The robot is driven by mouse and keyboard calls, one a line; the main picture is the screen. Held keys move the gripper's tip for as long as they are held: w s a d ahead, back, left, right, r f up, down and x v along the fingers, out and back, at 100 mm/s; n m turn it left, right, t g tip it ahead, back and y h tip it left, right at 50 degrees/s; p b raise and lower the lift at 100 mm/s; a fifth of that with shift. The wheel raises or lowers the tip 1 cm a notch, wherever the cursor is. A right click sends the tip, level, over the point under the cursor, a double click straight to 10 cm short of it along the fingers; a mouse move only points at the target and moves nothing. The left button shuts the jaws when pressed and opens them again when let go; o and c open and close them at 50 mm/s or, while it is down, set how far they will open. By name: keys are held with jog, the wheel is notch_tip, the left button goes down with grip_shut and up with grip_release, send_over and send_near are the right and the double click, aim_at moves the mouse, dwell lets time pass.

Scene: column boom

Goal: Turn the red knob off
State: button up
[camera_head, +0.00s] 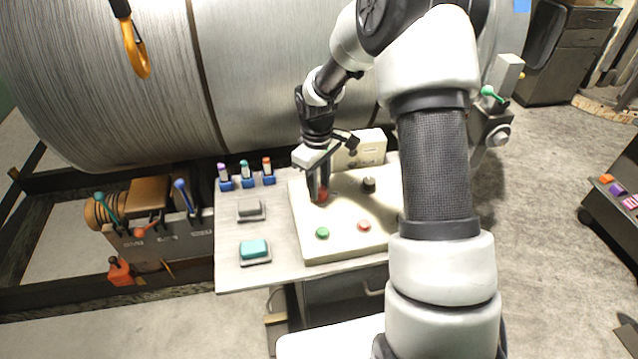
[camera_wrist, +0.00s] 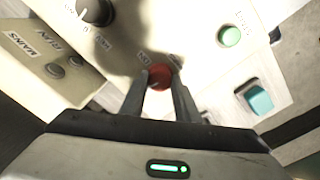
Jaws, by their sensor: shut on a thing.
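The red knob (camera_head: 322,195) sits on the raised cream control panel (camera_head: 342,247), near its left side. It also shows in the wrist view (camera_wrist: 159,77). My gripper (camera_head: 318,193) reaches down onto it from above. In the wrist view, my two fingers (camera_wrist: 160,84) stand one on each side of the red knob and are shut on it.
A black knob (camera_head: 369,184) stands right of the red one. A green button (camera_head: 322,233) and a red button (camera_head: 364,226) sit in front. A teal button (camera_head: 253,249) and a grey button (camera_head: 250,209) lie to the left. A large metal drum (camera_head: 280,70) fills the back.

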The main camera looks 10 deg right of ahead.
jog(key=shift+n, duration=1.5)
jog(key=o, duration=1)
jog(key=shift+o, duration=0.2)
notch_tip(320, 180, up, 18)
jog(key=p, duration=0.1)
jog(key=shift+s+a+f, duration=0.15)
jog(key=shift+s+f, duration=0.1)
jog(key=shift+s, duration=0.05)
